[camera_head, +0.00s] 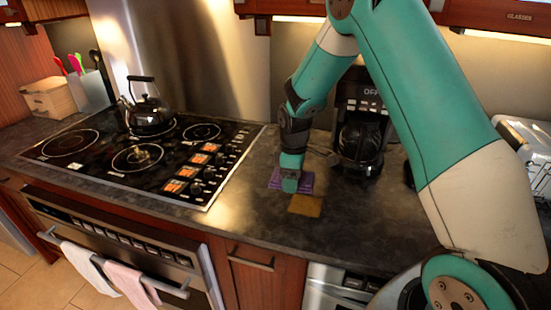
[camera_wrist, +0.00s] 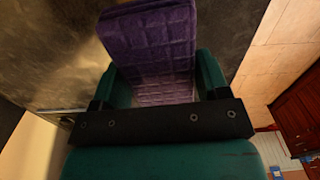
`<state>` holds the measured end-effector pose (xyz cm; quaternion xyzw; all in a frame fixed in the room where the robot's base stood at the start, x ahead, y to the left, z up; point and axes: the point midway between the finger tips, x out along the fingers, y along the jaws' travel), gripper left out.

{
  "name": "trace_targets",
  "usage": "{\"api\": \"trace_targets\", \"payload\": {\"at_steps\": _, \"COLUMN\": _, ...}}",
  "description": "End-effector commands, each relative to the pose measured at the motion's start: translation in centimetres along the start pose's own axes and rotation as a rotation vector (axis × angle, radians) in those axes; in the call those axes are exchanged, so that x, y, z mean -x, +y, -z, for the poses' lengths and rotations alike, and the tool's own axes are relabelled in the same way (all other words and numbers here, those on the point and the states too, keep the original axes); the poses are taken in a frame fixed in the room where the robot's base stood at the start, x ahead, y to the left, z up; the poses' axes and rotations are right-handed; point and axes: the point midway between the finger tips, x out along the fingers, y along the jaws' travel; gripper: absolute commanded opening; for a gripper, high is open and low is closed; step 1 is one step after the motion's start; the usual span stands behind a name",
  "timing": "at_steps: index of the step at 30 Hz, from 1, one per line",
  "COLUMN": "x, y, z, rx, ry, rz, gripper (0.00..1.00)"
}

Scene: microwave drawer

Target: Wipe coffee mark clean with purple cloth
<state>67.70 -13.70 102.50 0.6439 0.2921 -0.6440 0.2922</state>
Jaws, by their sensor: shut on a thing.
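The purple cloth (camera_head: 306,184) lies at the dark countertop (camera_head: 345,225), just right of the stove. My gripper (camera_head: 290,186) points down over it and is shut on it. In the wrist view the quilted purple cloth (camera_wrist: 150,40) sits between the two green fingers of my gripper (camera_wrist: 158,68) and extends past their tips. A flat yellow-brown square (camera_head: 306,205) lies just in front of the cloth; I cannot tell whether it is another cloth or a sponge. I cannot make out a distinct coffee mark; my gripper and the cloth hide part of the counter.
A black coffee maker (camera_head: 360,130) stands behind and right of my gripper. The stove (camera_head: 140,155) with a kettle (camera_head: 148,110) is to the left. A silver toaster (camera_head: 525,140) is at the far right. The counter in front of the coffee maker looks clear.

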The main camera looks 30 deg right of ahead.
Motion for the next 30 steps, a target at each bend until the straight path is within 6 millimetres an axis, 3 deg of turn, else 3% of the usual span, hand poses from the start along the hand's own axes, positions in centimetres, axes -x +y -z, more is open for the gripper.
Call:
{"api": "trace_targets", "payload": {"at_steps": 8, "x": -0.8, "y": -0.1, "z": 0.1, "rx": 0.002, "ry": -0.001, "rz": 0.001, "gripper": 0.50}}
{"api": "trace_targets", "payload": {"at_steps": 22, "x": -5.9, "y": -0.1, "z": 0.0, "rx": 0.001, "ry": 0.000, "rz": 0.000, "gripper": 0.50}}
{"api": "trace_targets", "payload": {"at_steps": 30, "x": -6.9, "y": 0.0, "z": 0.0, "rx": -0.001, "ry": 0.000, "rz": 0.000, "gripper": 0.50}}
